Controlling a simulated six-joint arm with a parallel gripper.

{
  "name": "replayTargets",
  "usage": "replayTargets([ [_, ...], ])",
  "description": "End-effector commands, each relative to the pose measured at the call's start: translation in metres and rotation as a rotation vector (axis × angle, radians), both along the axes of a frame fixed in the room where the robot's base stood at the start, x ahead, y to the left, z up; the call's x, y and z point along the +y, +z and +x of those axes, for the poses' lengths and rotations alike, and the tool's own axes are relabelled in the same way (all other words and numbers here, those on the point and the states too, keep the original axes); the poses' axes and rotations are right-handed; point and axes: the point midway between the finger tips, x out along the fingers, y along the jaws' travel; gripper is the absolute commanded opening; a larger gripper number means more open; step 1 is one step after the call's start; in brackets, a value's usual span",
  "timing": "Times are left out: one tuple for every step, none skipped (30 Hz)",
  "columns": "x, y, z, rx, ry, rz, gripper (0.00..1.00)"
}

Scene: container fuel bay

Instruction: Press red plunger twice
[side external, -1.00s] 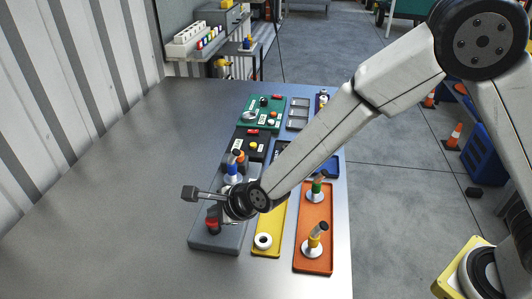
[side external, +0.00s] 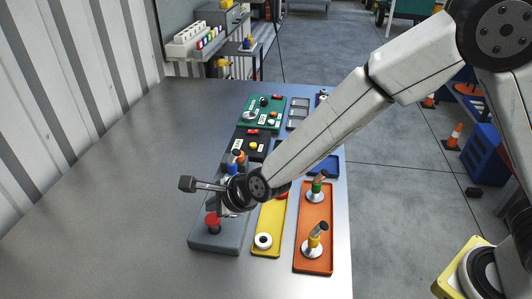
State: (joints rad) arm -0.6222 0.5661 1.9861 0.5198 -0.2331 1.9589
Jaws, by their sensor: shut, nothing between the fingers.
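The red plunger (side external: 212,219) stands upright at the near end of a long grey base (side external: 217,242). Its red cap and dark stem are in clear view. My gripper (side external: 223,210) points down just above and to the right of the red cap, and a small gap seems to separate them. The gripper is shut and empty, with its fingertips small and partly hidden by my wrist. A blue plunger (side external: 232,170) and an orange-topped one (side external: 238,157) stand on the same base behind my gripper, partly covered.
A yellow tray (side external: 268,240) with a white ring (side external: 263,241) and an orange tray (side external: 314,262) with upright handles lie to the right. Black and green panels (side external: 262,108) lie farther back. The metal table (side external: 120,190) is clear on the left.

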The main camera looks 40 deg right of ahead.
Motion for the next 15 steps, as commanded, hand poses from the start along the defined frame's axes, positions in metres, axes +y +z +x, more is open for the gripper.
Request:
replayTargets([
  [0.0, 0.004, 0.0, -0.002, -0.001, 0.001, 0.0],
  [0.0, 0.007, 0.0, -0.003, 0.0, 0.001, 0.0],
  [0.0, 0.01, 0.0, -0.002, -0.001, 0.003, 0.0],
  [0.0, 0.012, 0.0, -0.002, 0.001, 0.001, 0.0],
  [0.0, 0.013, 0.0, -0.001, 0.0, 0.002, 0.0],
  [0.0, 0.016, 0.0, -0.001, 0.001, 0.002, 0.0],
  [0.0, 0.019, 0.0, -0.001, 0.001, 0.003, 0.0],
  [0.0, 0.021, 0.0, -0.001, 0.0, 0.003, 0.0],
  [0.0, 0.024, 0.0, -0.002, -0.001, 0.003, 0.0],
  [0.0, 0.026, 0.0, -0.002, -0.001, 0.001, 0.0],
  [0.0, 0.028, 0.0, -0.001, -0.001, 0.001, 0.0],
  [0.0, 0.03, 0.0, 0.0, -0.002, 0.001, 0.0],
  [0.0, 0.033, 0.0, -0.001, -0.002, 0.002, 0.0],
  [0.0, 0.035, 0.0, -0.002, -0.001, 0.001, 0.0],
  [0.0, 0.037, 0.0, -0.002, -0.001, 0.001, 0.0],
])
